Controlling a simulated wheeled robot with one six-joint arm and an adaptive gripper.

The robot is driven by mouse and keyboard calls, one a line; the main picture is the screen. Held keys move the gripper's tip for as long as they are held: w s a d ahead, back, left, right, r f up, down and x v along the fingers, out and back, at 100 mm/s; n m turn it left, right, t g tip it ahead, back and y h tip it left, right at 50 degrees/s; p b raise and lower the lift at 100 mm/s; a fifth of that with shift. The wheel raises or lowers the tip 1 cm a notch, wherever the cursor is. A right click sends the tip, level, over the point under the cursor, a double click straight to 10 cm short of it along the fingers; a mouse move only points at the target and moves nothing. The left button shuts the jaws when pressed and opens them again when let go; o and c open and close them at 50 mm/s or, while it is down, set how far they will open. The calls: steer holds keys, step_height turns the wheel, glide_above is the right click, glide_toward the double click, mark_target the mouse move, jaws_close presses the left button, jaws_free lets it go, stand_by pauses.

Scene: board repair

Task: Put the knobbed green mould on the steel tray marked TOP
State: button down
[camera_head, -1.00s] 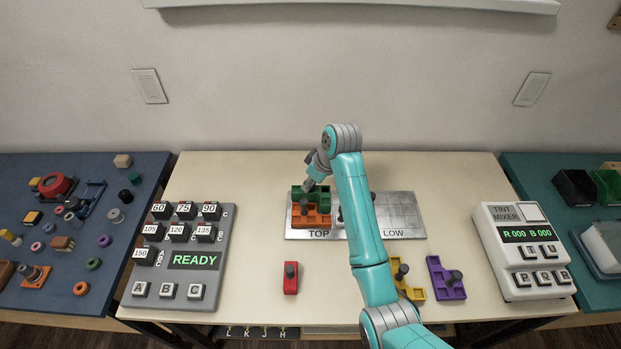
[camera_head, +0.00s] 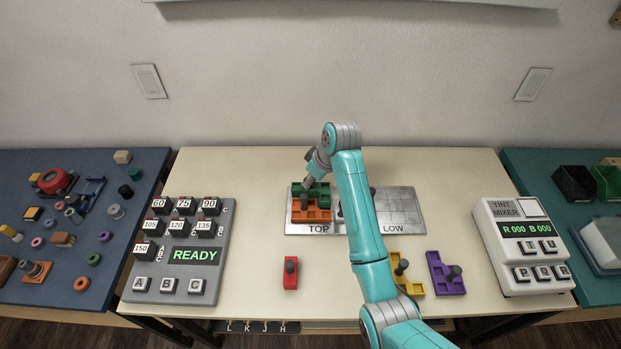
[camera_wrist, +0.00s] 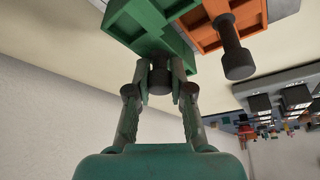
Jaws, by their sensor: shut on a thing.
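The green mould (camera_head: 322,190) is at the back left of the steel tray's TOP half, directly behind the orange mould (camera_head: 312,215). The steel tray (camera_head: 300,229) carries the printed words TOP on the left and LOW on the right. My gripper (camera_wrist: 159,88) is shut on the dark knob of the green mould, which also shows in the wrist view (camera_wrist: 145,22). In the head view my arm's end hides part of the green mould. I cannot tell whether its underside touches the tray. The orange mould with its dark knob also shows close beside it in the wrist view (camera_wrist: 205,40).
A red mould (camera_head: 290,283), a yellow mould (camera_head: 415,289) and a purple mould (camera_head: 440,265) lie on the table in front of the tray. A panel reading READY (camera_head: 217,226) stands at left, the tint mixer (camera_head: 510,270) at right. My forearm crosses the tray's middle.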

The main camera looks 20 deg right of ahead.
steer(key=shift+f, duration=0.1)
steer(key=c, duration=1)
jaws_free()
steer(key=shift+o, duration=0.2)
steer(key=v, duration=0.7)
steer(key=shift+r, duration=0.25)
